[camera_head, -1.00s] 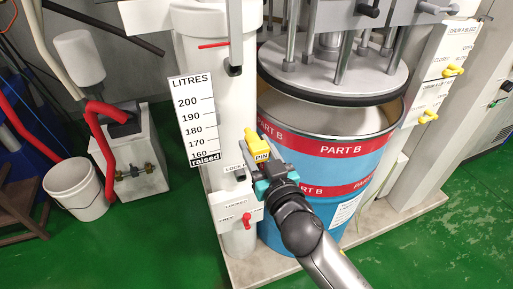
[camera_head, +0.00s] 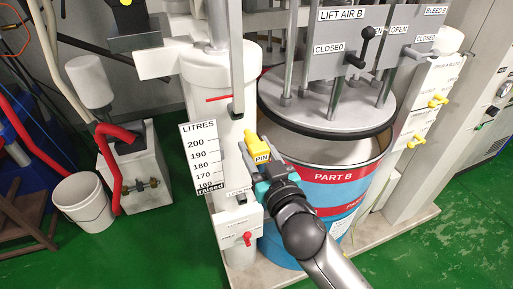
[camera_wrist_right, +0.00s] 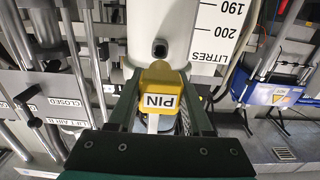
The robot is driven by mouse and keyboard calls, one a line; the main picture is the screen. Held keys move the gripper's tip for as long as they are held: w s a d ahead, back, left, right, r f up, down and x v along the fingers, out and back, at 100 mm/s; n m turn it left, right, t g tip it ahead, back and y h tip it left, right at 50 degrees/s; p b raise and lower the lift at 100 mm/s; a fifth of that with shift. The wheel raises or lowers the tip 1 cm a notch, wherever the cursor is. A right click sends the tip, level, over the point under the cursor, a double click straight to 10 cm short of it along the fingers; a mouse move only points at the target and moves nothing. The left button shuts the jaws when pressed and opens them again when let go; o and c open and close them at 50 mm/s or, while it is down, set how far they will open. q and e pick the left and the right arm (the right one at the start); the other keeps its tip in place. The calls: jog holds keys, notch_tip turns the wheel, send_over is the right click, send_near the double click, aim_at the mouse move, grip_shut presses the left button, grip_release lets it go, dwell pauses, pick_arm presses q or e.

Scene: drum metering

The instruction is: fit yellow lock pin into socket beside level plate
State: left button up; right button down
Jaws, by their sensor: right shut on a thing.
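The yellow lock pin (camera_head: 258,150), labelled PIN, is held in my right gripper (camera_head: 270,170), in front of the drum's left edge. In the right wrist view the pin (camera_wrist_right: 162,90) sits between the fingers (camera_wrist_right: 160,115). The white level plate (camera_head: 199,160), marked LITRES, is left of the pin on a white column. A small grey block (camera_head: 241,198) sits below and left of the pin, by a partly readable label. The wrist view shows a grey fitting with a dark hole (camera_wrist_right: 159,48) beyond the pin; I cannot tell if this is the socket. The pin is apart from the column. My left gripper is out of view.
The blue and red drum (camera_head: 330,177) stands under a grey round plate (camera_head: 325,108) with rods. A red handle (camera_head: 248,238) is low on the column. Yellow valve handles (camera_head: 417,141) are at right. A white bucket (camera_head: 82,203) stands at left on green floor.

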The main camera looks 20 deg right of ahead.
aim_at(247, 130)
jog(key=shift+w+a, duration=0.1)
jog(key=shift+w, duration=2.8)
jog(key=shift+p, duration=0.5)
jog(key=shift+w+b, duration=0.3)
jog(key=shift+w, duration=1.65)
jog(key=shift+c, duration=1.2)
grip_release()
